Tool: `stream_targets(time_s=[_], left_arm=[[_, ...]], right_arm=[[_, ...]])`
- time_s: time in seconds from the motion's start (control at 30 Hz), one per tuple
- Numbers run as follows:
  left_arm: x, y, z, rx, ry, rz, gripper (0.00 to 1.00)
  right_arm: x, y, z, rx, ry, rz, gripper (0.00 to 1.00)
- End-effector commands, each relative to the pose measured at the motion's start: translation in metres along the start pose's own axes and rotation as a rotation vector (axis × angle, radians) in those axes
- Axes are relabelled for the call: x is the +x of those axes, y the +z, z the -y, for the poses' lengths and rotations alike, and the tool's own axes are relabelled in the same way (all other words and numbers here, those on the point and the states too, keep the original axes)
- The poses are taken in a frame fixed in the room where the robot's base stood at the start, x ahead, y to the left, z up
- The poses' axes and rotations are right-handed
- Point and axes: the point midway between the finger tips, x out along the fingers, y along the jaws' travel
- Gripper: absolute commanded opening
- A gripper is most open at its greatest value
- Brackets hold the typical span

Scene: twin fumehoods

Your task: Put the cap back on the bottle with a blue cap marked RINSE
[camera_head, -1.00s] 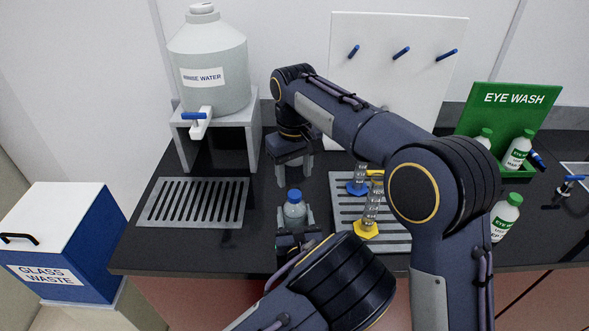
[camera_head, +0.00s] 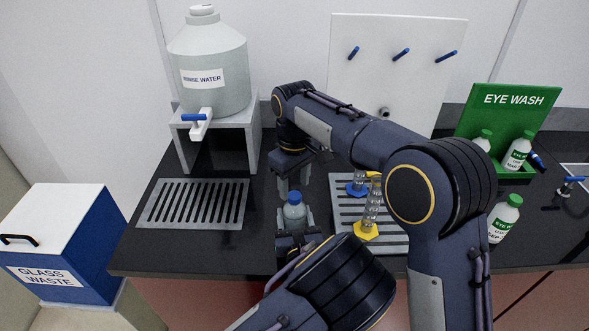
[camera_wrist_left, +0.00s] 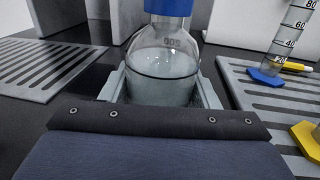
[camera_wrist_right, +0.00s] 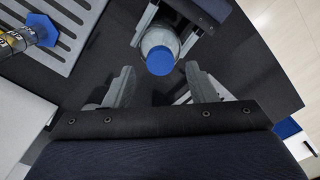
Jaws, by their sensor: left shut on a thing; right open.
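The bottle (camera_head: 294,213) is clear with a blue cap (camera_head: 294,198) at its top, and it stands upright on the dark bench. No RINSE label is readable. My left gripper (camera_head: 295,222) is shut on the bottle's body; in the left wrist view the bottle (camera_wrist_left: 163,70) sits between the fingers, with the blue cap (camera_wrist_left: 168,6) cut by the top edge. My right gripper (camera_head: 293,182) is open, just behind and above the cap. In the right wrist view the cap (camera_wrist_right: 160,61) appears between the right fingertips, with no contact visible.
Right of the bottle, graduated cylinders with blue (camera_head: 357,188) and yellow (camera_head: 366,231) bases stand on a slotted tray (camera_head: 345,243). Left are another slotted tray (camera_head: 160,222) and the rinse water tank (camera_head: 215,95) on its stand. Eye wash bottles (camera_head: 503,218) are at right.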

Motion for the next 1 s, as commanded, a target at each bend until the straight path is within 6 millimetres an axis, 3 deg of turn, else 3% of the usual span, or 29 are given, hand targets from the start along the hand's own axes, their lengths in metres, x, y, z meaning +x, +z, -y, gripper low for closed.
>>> stream_targets(time_s=[0.2, 0.57, 0.93, 1.0], left_arm=[[0.000, 0.000, 0.000, 0.000, 0.000, 0.001, 0.00], [0.000, 0.000, 0.000, 0.000, 0.000, 0.000, 0.00], [0.000, 0.000, 0.000, 0.000, 0.000, 0.001, 0.00], [0.000, 0.000, 0.000, 0.000, 0.000, 0.000, 0.00]], right_arm=[[0.025, 0.000, 0.000, 0.000, 0.000, 0.000, 0.51], [0.029, 0.000, 0.000, 0.000, 0.000, -0.001, 0.51], [0.029, 0.000, 0.000, 0.000, 0.001, -0.001, 0.05], [0.029, 0.000, 0.000, 0.000, 0.001, -0.001, 0.03]])
